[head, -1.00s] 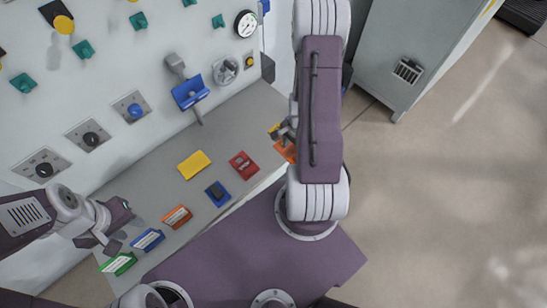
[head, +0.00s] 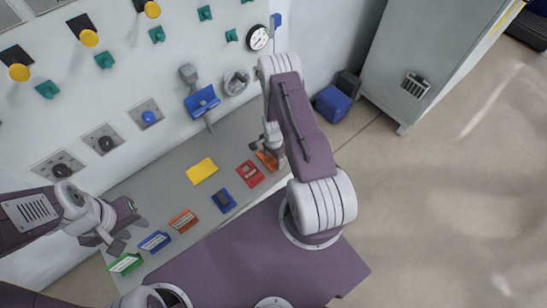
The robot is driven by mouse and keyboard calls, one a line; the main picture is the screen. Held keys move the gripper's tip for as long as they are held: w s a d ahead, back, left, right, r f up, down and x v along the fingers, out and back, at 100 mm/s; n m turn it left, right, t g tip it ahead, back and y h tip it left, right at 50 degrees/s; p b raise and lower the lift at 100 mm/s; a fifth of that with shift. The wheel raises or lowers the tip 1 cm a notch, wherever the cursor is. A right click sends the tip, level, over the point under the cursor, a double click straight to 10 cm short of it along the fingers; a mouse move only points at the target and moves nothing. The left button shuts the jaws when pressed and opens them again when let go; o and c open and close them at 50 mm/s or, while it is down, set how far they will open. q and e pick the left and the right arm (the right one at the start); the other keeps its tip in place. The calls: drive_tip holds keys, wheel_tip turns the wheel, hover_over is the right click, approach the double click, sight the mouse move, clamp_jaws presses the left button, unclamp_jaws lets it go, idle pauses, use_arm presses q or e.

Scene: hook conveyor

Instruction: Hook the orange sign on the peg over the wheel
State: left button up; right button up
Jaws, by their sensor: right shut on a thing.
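The orange sign (head: 267,160) is in my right gripper (head: 272,149), which is shut on it, low over the right end of the grey shelf; my forearm covers part of the view there. The wheel (head: 236,82) is a grey handwheel on the wall panel, up and left of the held sign. A teal peg (head: 231,35) sticks out of the panel above the wheel, with nothing hanging on it. My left gripper (head: 131,232) is empty and looks open, left of the signs on the shelf.
The shelf (head: 165,190) holds a yellow card (head: 201,170), a red card (head: 250,173), a blue card (head: 222,200) and several labelled holders. A blue lever box (head: 202,101) and a gauge (head: 258,37) sit near the wheel. A cabinet (head: 425,60) stands at the right.

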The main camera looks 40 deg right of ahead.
drive_tip(key=shift+w+f, duration=0.1)
drive_tip(key=shift+f, duration=0.2)
drive_tip(key=shift+f+b, duration=0.15)
drive_tip(key=shift+b, duration=0.15)
drive_tip(key=o, duration=1.5)
